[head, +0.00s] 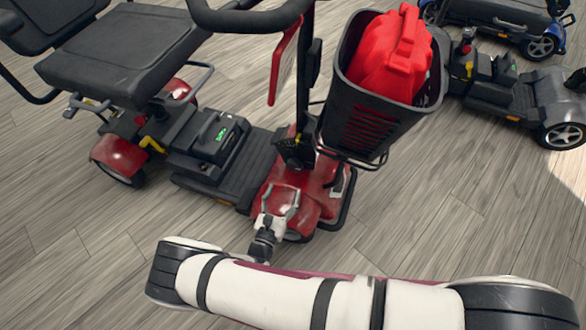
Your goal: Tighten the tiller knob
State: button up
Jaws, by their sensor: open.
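A red mobility scooter (318,188) stands in the middle of the head view. Its dark tiller post (304,75) rises from the front. A small black part, perhaps the tiller knob (293,152), sits low on the post; at this size I cannot tell for certain. My gripper (281,194) is open and appears empty. Its fingers show against the red front cover, lower in the picture than that black part, with a visible gap to it. Whether the fingers touch the cover cannot be told.
A black basket (365,128) holding a red jerrycan (394,58) hangs right of the post. The scooter's seat (125,55) and battery box (213,138) are to the left. Other scooters, one grey (550,92), stand upper right.

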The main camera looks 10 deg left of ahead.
aim_at(293, 169)
jog(key=b+x, duration=0.2)
jog(key=x, duration=0.8)
jog(key=shift+w, duration=0.1)
